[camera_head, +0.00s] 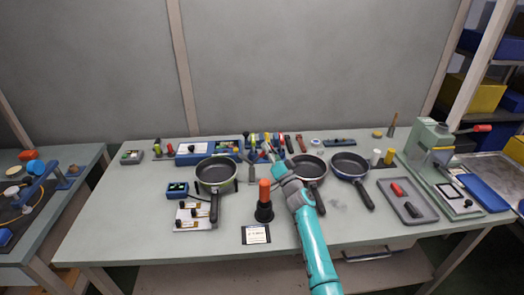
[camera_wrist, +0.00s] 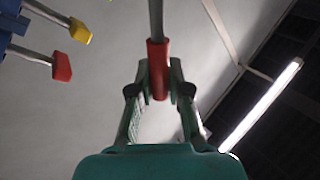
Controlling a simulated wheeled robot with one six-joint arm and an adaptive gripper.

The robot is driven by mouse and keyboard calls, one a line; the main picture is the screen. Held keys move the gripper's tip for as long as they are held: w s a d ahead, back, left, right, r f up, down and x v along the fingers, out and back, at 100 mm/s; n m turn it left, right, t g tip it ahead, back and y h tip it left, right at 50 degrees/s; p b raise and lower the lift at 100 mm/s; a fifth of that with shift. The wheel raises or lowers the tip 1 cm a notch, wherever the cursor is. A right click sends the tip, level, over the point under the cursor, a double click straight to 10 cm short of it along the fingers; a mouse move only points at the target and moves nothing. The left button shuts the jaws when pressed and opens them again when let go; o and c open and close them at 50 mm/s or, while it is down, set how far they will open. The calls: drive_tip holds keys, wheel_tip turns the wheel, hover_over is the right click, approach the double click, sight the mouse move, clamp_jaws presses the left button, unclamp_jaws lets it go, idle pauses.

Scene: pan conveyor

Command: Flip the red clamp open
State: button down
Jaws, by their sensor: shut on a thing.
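In the wrist view my gripper (camera_wrist: 160,88) is shut on a red handle (camera_wrist: 157,55) at the end of a grey metal lever, with one finger on each side. The lever runs from the handle up out of the top of the picture. In the head view my gripper (camera_head: 270,155) is among the row of coloured clamps at the back middle of the table, and the arm covers part of them. The held handle cannot be made out clearly there. Another red-tipped lever (camera_wrist: 61,67) and a yellow-tipped lever (camera_wrist: 80,31) stick out from a blue body at upper left in the wrist view.
Pans stand on both sides of my arm: a green-rimmed pan (camera_head: 214,172) to the left, a dark pan (camera_head: 309,168) close to the right, and a blue pan (camera_head: 350,167) beyond it. A black holder (camera_head: 264,212) with an orange-red top stands in front.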

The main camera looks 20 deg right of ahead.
idle(0.4)
drive_tip(key=c, duration=1.1)
unclamp_jaws()
wheel_tip(320, 180, up, 10)
drive_tip(key=shift+f, duration=0.1)
